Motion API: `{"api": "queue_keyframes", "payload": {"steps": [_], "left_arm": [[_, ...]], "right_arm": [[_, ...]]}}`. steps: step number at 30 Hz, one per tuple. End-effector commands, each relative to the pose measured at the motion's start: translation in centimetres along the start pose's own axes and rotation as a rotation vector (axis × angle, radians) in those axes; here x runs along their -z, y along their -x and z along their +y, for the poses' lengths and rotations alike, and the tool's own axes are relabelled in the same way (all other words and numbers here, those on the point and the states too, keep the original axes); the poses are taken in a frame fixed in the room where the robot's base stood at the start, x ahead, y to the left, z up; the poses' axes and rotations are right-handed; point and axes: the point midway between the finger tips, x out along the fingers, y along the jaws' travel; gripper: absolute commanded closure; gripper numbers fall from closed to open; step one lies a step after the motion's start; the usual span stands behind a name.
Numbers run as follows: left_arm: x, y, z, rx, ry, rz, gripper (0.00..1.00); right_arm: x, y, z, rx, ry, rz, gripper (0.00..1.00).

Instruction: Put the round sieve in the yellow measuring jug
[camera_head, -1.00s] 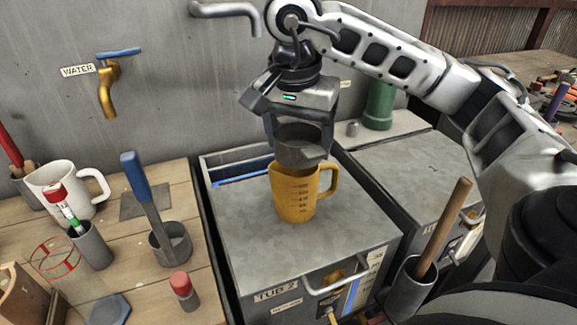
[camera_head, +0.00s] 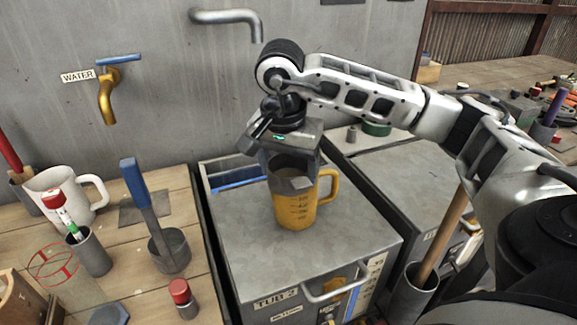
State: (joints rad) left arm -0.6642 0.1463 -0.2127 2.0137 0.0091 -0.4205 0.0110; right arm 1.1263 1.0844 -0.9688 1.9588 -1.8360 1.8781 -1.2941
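The yellow measuring jug (camera_head: 293,211) stands upright on the grey metal top of a tub unit, its handle to the right and dark marks on its front. My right gripper (camera_head: 291,180) reaches down over the jug's mouth, its fingertips at the rim. The round sieve, a grey cup, is between its fingers, low at the jug's mouth. The fingers and the jug wall hide most of the sieve, so how deep it sits is unclear. My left gripper is out of view.
The tub unit's top (camera_head: 265,255) is clear around the jug. On the wooden bench at left stand a white mug (camera_head: 68,192), a grey cup with a blue-handled tool (camera_head: 170,250) and a red-capped vial (camera_head: 182,295). A grey spout (camera_head: 228,16) juts from the wall behind.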

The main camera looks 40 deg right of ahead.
Motion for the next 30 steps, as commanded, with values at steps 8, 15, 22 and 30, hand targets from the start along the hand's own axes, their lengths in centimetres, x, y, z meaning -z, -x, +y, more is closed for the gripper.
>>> {"api": "queue_keyframes", "payload": {"steps": [8,15,22,30], "left_arm": [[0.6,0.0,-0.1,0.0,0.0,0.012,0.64],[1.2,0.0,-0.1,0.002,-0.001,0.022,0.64],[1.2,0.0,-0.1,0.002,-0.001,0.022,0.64],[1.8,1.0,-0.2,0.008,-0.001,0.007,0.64]], "right_arm": [[0.0,0.0,0.0,0.0,0.0,0.0,0.06],[0.1,1.1,-0.1,0.003,-0.001,0.002,0.06],[0.1,5.9,-0.1,0.007,0.001,0.003,0.06],[0.2,11.1,-0.1,0.004,-0.001,0.003,0.06]]}}
